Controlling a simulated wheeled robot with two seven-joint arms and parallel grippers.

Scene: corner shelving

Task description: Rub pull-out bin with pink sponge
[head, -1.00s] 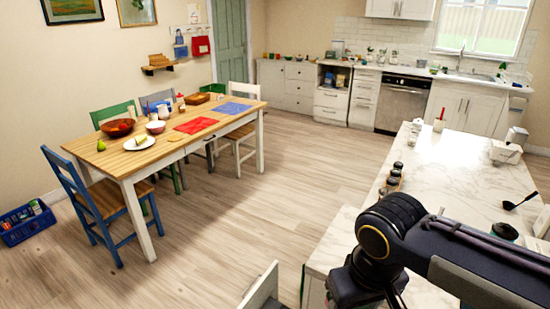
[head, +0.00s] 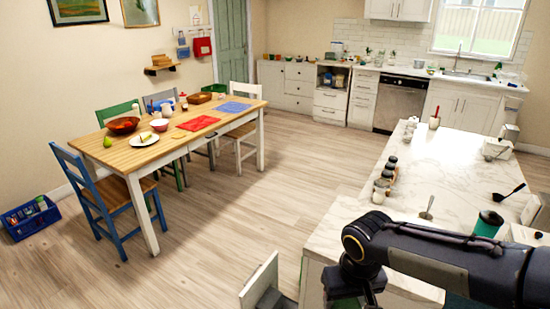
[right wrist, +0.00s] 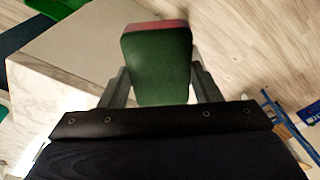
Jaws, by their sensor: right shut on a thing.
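The pink sponge (right wrist: 157,62) has a green face and a pink edge. In the right wrist view it stands between the two fingers of my right gripper (right wrist: 160,86), which is shut on it. In the head view my right arm comes in from the right, and its gripper end (head: 358,288) is low, beside the island's near corner. An upright pale panel (head: 260,279) with a dark part behind it juts out at the bottom; it looks like the front of the pull-out bin. The sponge appears apart from it. My left gripper is not in view.
A dining table (head: 150,152) with chairs (head: 97,200) stands left. A blue crate (head: 31,219) sits on the floor. Open floor (head: 255,200) lies between.

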